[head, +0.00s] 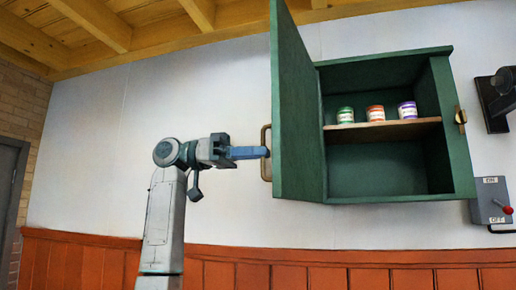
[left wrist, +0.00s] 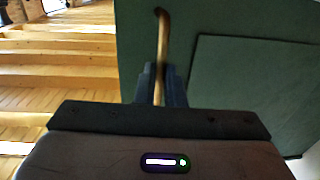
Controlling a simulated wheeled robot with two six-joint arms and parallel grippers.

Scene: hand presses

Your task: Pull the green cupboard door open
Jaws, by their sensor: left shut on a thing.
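The green cupboard (head: 385,178) hangs on the wall in the head view. Its door (head: 299,110) stands wide open, swung out to the left, and the inside shows. The brass handle (head: 265,172) is on the outer face of the door. My left gripper (head: 262,152) is shut on the handle. In the left wrist view the handle (left wrist: 161,40) runs down between my left fingers (left wrist: 160,84), with the green door (left wrist: 240,75) behind it. The right gripper is not in view.
Several small cans, green (head: 345,115), orange (head: 375,113) and purple (head: 407,110), stand on the cupboard's wooden shelf (head: 383,131). A brass latch (head: 461,118) is on the cupboard's right side. A switch box (head: 490,201) and a dark wall fixture (head: 497,98) are at the right.

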